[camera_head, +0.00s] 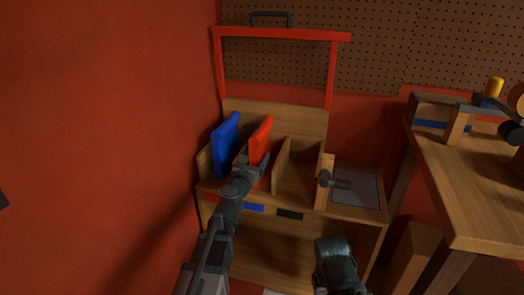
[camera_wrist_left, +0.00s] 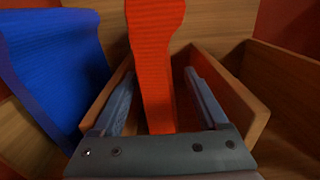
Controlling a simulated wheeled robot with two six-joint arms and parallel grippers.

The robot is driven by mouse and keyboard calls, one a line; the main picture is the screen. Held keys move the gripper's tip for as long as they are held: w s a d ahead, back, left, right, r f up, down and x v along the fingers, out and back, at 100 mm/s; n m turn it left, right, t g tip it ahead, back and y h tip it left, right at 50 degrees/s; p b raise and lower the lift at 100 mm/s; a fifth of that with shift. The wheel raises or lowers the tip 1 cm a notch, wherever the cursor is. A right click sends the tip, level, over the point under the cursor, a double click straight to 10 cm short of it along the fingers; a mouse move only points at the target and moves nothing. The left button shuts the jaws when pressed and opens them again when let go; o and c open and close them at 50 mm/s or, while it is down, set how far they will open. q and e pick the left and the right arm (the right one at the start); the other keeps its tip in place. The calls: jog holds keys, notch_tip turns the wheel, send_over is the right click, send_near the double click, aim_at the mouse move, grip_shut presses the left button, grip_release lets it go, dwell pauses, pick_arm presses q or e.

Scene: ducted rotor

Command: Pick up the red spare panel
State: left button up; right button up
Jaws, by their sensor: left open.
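The red spare panel (camera_head: 260,138) stands upright in a wooden slot of the rack, to the right of a blue panel (camera_head: 226,143). My left gripper (camera_head: 258,163) is open at the red panel's near side. In the left wrist view, the red panel (camera_wrist_left: 156,68) rises between the two fingers of the left gripper (camera_wrist_left: 163,98). A gap shows on each side, so the fingers are apart from it. The panel's lower end is hidden behind the gripper's body. The blue panel (camera_wrist_left: 58,70) is left of the left finger.
Wooden dividers (camera_wrist_left: 252,105) flank the slot closely. A red frame (camera_head: 280,34) stands behind. A workbench (camera_head: 465,180) is at the right.

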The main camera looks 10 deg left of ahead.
aim_at(263, 150)
pick_arm(q)
jog(key=w, duration=0.4)
jog(key=shift+w+d, duration=0.1)
jog(key=shift+w, duration=0.3)
grip_shut()
